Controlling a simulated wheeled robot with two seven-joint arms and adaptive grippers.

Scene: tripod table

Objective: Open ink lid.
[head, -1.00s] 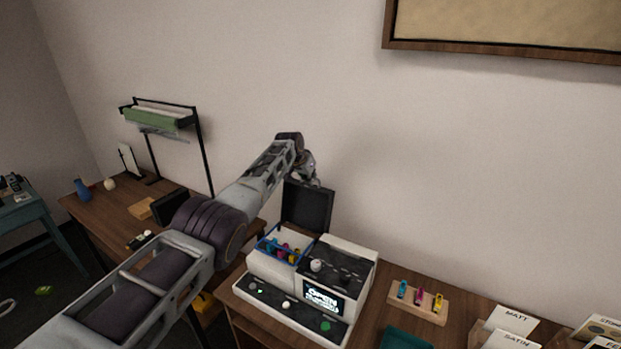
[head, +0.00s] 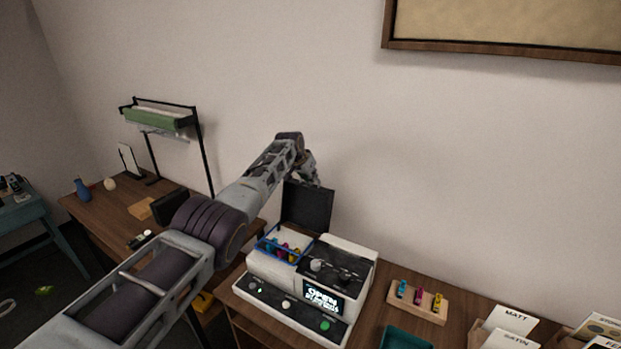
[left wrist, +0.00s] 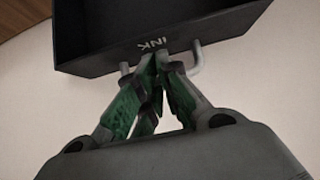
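The ink lid (head: 307,205) is a dark panel standing raised at the back of the white printer (head: 262,266) in the head view. In the left wrist view the lid (left wrist: 150,42) shows the word INK and a pale bar handle (left wrist: 196,58) along its edge. My left gripper (left wrist: 159,62) has its green-padded fingers drawn together at the middle of that handle, which they hide. In the head view my left gripper (head: 312,180) is at the lid's top edge, small and partly hidden. The opened bay (head: 284,246) shows coloured cartridges inside a blue rim. My right gripper is not in view.
A wooden block (head: 418,301) with coloured cartridges stands right of the printer. A teal tray (head: 404,338) and paper stacks labelled MATT (head: 511,320) and SATIN lie farther right. A desk (head: 120,210) with a lamp-like stand is at the left. The wall is close behind.

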